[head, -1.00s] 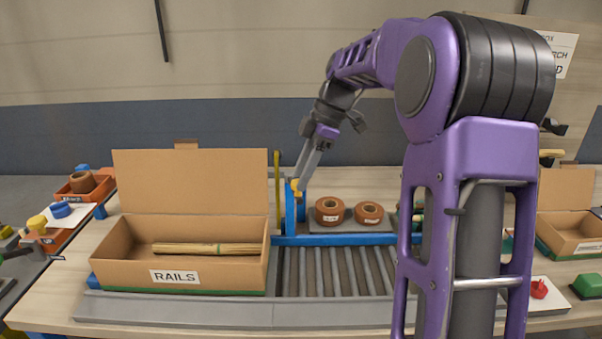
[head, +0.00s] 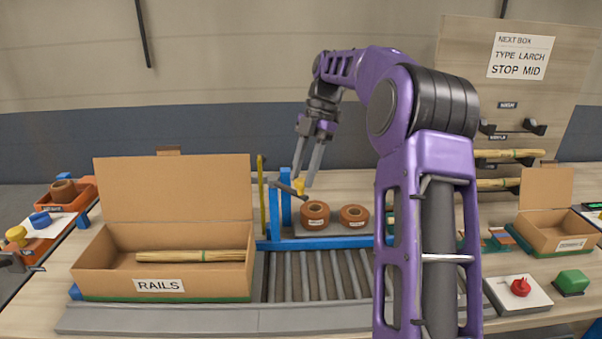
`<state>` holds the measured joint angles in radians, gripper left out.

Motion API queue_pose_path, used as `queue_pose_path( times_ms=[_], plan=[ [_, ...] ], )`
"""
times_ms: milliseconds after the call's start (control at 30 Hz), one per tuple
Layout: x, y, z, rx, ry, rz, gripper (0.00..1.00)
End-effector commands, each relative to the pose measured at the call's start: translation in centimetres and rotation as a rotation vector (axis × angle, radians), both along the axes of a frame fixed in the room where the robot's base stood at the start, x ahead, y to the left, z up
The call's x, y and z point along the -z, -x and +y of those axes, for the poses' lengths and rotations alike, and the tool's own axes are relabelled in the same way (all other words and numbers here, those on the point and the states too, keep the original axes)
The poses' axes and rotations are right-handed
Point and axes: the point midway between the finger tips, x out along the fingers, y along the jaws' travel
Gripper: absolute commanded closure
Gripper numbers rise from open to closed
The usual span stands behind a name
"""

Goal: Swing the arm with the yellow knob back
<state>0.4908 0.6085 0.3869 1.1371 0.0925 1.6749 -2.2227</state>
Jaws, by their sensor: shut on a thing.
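The yellow knob (head: 299,187) sits by a short dark bar (head: 282,187), the swing arm, at the blue post (head: 286,207) behind the roller conveyor. My gripper (head: 302,184) points down and is shut on the yellow knob, with one finger on each side. The bar slants from upper left down toward the right under the knob. Its pivot is hard to make out.
An open carton marked RAILS (head: 160,285) holds a bundle of sticks at the left. Two brown rolls (head: 315,212) stand right of the knob. A yellow upright (head: 261,190) stands left of it. The roller conveyor (head: 315,275) is clear in front.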

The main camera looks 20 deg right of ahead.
Motion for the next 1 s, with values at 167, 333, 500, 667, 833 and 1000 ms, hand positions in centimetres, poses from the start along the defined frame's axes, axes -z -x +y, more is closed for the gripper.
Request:
queue_pose_path(
  times_ms=[167, 333, 500, 667, 833, 1000],
  plan=[
    [-0.06, -0.1, -0.14, -0.014, 0.001, -0.002, 1.0],
    [-0.07, -0.1, -0.15, -0.014, 0.0, -0.003, 1.0],
    [-0.07, -0.11, -0.16, -0.013, 0.002, -0.003, 0.55],
    [-0.04, -0.09, -0.13, -0.013, 0.001, -0.003, 0.31],
    [-0.02, -0.08, -0.11, -0.013, 0.0, -0.001, 0.31],
    [-0.29, -0.18, -0.21, -0.012, 0.0, -0.002, 0.31]
  ],
)
